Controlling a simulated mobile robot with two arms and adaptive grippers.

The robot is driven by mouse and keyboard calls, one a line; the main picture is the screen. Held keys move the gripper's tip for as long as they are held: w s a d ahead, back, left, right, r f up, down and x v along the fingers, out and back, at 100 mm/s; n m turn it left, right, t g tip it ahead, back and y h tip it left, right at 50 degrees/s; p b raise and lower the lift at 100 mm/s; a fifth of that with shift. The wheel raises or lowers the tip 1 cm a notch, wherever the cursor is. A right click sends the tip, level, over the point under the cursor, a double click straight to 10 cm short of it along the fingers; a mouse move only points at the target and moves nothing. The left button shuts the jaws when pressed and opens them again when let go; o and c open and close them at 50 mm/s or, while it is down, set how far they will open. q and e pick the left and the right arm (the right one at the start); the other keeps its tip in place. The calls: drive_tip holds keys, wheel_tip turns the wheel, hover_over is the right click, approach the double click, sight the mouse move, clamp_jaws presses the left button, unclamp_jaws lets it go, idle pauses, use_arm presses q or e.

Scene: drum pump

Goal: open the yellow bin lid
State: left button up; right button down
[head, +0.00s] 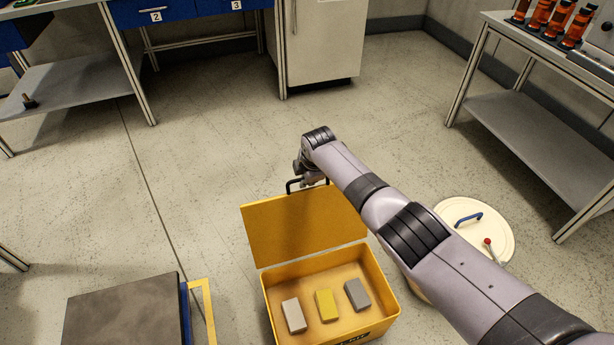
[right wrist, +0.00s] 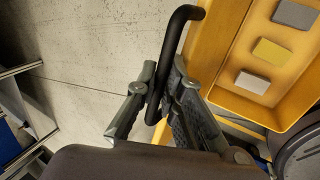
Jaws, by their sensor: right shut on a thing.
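The yellow bin (head: 378,327) stands on the floor at the lower middle of the head view. Its yellow lid (head: 290,228) is raised at the far edge and stands steeply tilted, so the inside shows. A black handle (right wrist: 180,35) sits on the lid's free edge. My right gripper (right wrist: 154,98) is shut on this handle; in the head view its fingers (head: 308,178) are small and partly hidden by the wrist. My left gripper is not in view.
A light grey block (head: 294,315), a yellow block (head: 326,305) and a darker grey block (head: 357,295) lie in the bin. A white round drum lid (head: 472,214) with a blue handle is to the right. Benches stand behind. The floor at left centre is clear.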

drive_tip(key=shift+d, duration=0.1)
drive_tip(key=c, duration=1.7)
unclamp_jaws()
drive_tip(key=v, duration=1.2)
